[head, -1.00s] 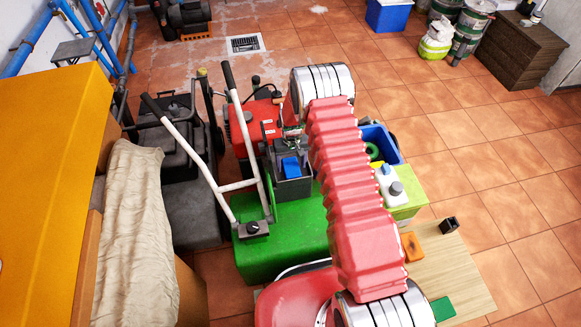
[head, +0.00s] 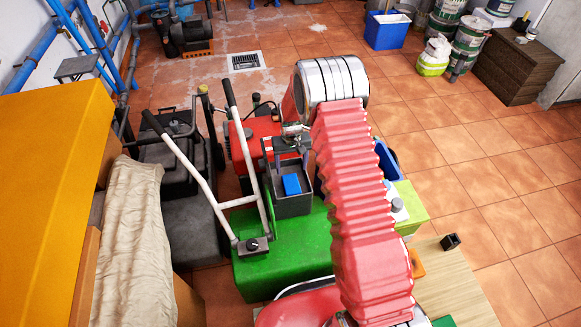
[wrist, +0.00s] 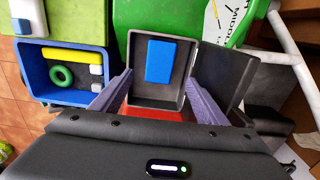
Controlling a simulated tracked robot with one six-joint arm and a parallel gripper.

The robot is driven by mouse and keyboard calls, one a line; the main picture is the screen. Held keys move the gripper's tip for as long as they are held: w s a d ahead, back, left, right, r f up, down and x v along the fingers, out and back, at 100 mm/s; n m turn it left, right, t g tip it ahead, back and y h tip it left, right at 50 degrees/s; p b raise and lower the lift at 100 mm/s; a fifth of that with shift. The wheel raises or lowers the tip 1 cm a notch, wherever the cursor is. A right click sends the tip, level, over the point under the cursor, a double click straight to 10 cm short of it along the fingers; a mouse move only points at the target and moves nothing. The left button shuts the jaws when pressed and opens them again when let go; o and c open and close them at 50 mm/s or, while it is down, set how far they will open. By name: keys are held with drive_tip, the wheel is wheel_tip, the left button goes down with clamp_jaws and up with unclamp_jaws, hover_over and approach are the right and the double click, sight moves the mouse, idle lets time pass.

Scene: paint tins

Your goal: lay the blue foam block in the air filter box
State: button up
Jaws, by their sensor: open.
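The blue foam block (head: 291,184) lies inside the open dark grey air filter box (head: 293,206), by the red engine and green deck of a machine. In the wrist view the block (wrist: 159,60) rests inside the box (wrist: 177,98), clear of the walls, its long side running up the picture. My gripper (wrist: 159,76) is open, its two purple-grey fingers apart on either side of the box's near part, with nothing between them touching the block. In the head view my gripper (head: 290,145) shows only partly, above the box's far side.
A blue tub (wrist: 22,70) with a green ring and other pieces stands left of the box in the wrist view. White handlebars (head: 200,180) rise left of the box. A wooden board (head: 455,280) lies at front right.

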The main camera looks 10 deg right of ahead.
drive_tip(key=shift+r, duration=0.1)
idle(0.3)
drive_tip(key=s+r+t, duration=0.1)
drive_tip(key=s+r, duration=0.2)
drive_tip(key=r, duration=0.7)
drive_tip(key=s+r+t, duration=0.1)
drive_tip(key=s+r, duration=0.3)
drive_tip(key=r, duration=0.6)
drive_tip(key=s+r+t, duration=0.1)
drive_tip(key=s+r, duration=0.2)
drive_tip(key=r, duration=0.7)
drive_tip(key=s+r+t, duration=0.1)
drive_tip(key=s+r, duration=0.4)
drive_tip(key=s, duration=0.7)
drive_tip(key=s+r+t, duration=0.1)
drive_tip(key=s+r, duration=0.5)
drive_tip(key=s, duration=0.7)
drive_tip(key=shift+a+r+t, duration=0.15)
drive_tip(key=shift+r+t, duration=0.15)
drive_tip(key=shift+s, duration=0.1)
drive_tip(key=shift+c, duration=0.3)
